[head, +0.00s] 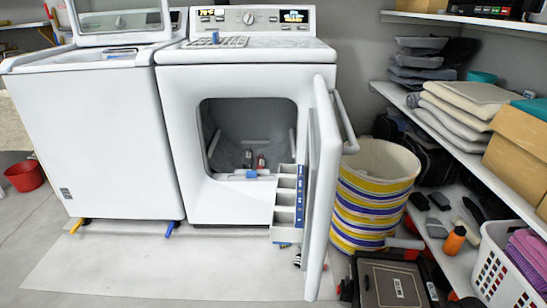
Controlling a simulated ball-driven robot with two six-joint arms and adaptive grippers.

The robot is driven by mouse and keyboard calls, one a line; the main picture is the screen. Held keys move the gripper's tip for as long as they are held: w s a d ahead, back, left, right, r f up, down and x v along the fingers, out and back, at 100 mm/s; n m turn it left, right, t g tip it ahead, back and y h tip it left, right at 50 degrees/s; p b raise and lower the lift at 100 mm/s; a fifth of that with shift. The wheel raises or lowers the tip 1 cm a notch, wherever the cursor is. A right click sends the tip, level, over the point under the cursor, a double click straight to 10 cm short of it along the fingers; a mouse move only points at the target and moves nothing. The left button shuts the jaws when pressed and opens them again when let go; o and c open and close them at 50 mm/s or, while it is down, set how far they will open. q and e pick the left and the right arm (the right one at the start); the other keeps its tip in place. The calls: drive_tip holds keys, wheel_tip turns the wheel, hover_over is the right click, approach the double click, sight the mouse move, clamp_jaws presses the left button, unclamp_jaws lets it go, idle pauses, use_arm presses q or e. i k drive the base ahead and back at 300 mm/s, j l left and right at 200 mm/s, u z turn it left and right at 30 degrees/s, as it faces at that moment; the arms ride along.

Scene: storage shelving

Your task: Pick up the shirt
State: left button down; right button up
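No piece of cloth can be singled out for certain as the shirt. Purple folded cloth (532,250) lies in a white slotted laundry basket (497,268) at the lower right. Dark grey folded cloth (418,62) is stacked on the upper part of the right shelving, and beige folded cloth (458,118) is stacked in front of it. I cannot tell whether any of these is a shirt. Neither of my grippers shows in the head view.
A white dryer (178,120) stands with its door (322,190) swung open toward me. A top-loading washer (90,130) is at left. A striped basket (372,205) and a dark case (390,283) stand between door and shelf (480,175). Floor at front left is clear.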

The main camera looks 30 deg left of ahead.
sight(246, 162)
drive_tip(key=j+u, duration=0.3)
drive_tip(key=u, duration=0.2)
drive_tip(key=i+j+u, duration=0.1)
drive_tip(key=j+u, duration=0.15)
drive_tip(key=u, duration=0.2)
